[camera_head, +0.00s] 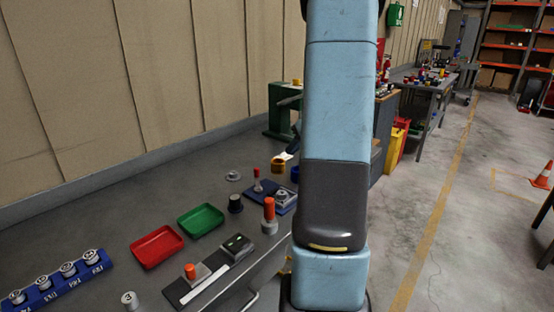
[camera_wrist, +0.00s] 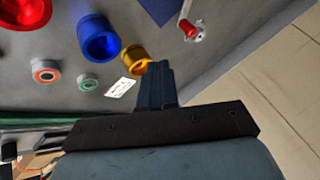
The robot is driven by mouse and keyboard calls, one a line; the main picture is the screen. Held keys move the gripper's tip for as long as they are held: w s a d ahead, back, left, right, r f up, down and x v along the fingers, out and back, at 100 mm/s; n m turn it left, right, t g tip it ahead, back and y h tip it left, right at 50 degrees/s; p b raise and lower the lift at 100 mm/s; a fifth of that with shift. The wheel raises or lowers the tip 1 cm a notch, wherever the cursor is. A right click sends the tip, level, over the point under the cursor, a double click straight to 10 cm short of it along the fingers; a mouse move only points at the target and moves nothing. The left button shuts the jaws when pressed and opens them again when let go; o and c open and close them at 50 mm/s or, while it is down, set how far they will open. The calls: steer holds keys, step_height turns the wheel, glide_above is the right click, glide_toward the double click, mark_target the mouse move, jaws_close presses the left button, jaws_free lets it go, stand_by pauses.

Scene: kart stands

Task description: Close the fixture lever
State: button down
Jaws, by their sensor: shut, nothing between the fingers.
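A blue fixture plate (camera_head: 284,207) lies on the bench, left of my arm in the head view. A lever with a red grip (camera_head: 256,174) stands nearly upright at its left end. In the wrist view, a red-tipped metal piece (camera_wrist: 190,30) sits near the top beside a dark blue plate (camera_wrist: 160,8); I cannot tell whether it is the same lever. My gripper (camera_wrist: 160,66) shows in the wrist view with its fingers together and empty. Its tips are by a yellow cup (camera_wrist: 136,60), apart from the red-tipped piece. The head view does not show my gripper.
A grey post with an orange top (camera_head: 269,210) and a rail unit with an orange knob (camera_head: 190,271) stand near the plate. Red (camera_head: 156,247) and green (camera_head: 201,220) trays lie left. A blue cup (camera_wrist: 98,38) is left of the yellow cup.

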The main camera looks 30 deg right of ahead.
glide_toward(257, 178)
steer(key=w+d+f, duration=0.1)
steer(key=d, duration=0.1)
steer(key=w+d+f, duration=0.1)
steer(key=d+f, duration=0.1)
steer(key=shift+w+f, duration=0.3)
steer(key=shift+w, duration=0.1)
steer(key=a, duration=0.2)
steer(key=shift+w+a+r, duration=0.15)
steer(key=shift+w+a, duration=0.1)
steer(key=shift+w, duration=0.05)
steer(key=shift+w+a, duration=0.3)
steer(key=shift+a, duration=0.35)
steer(key=shift+w+a+n+g+y, duration=0.3)
steer(key=shift+w+n, duration=0.05)
steer(key=shift+n, duration=0.35)
steer(key=shift+w+a+n+g+y, duration=0.3)
steer(key=shift+n, duration=0.4)
steer(key=shift+d, duration=0.1)
